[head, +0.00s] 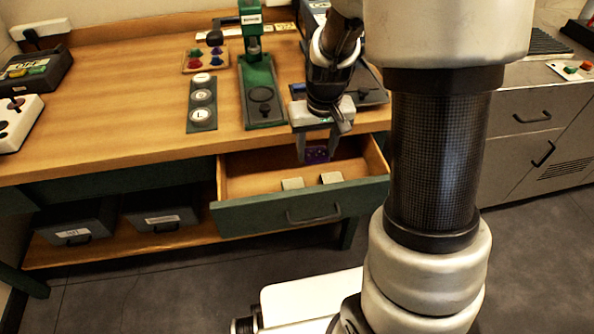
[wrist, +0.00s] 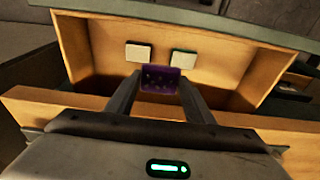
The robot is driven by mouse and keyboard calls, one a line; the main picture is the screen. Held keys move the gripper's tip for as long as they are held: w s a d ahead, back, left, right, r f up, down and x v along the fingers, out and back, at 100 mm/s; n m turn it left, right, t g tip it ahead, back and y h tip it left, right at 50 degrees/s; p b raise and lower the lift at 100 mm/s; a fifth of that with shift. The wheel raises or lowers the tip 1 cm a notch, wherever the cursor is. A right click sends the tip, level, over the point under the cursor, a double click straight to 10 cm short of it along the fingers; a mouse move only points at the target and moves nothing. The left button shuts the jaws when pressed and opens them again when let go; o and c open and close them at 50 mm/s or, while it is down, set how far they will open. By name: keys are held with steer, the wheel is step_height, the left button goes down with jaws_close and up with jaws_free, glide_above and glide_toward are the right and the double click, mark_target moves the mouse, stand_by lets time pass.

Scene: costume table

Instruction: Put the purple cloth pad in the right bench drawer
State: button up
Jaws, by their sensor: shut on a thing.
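The purple cloth pad (head: 317,154) is between the fingers of my gripper (head: 317,156), at the back of the open drawer. In the wrist view the pad (wrist: 160,79) sits between the two fingertips of my gripper (wrist: 159,82), which is shut on it. The right bench drawer (head: 262,210) is pulled out, with a green front and wooden walls; it also shows in the wrist view (wrist: 85,45). The pad appears over or inside the drawer's opening; its exact height above the drawer floor cannot be told.
Two pale blocks (head: 292,184) (head: 331,178) lie in the drawer near its front. The bench top (head: 140,115) bears a green press (head: 262,90), a strip with white round buttons (head: 202,100) and a tray of coloured pieces (head: 205,58). Grey bins (head: 75,225) stand on the lower shelf.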

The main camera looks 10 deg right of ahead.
step_height(320, 180, down, 10)
steer(key=shift+r+b, duration=0.1)
steer(key=shift+b, duration=1.1)
steer(key=shift+f, duration=0.25)
steer(key=o, duration=1)
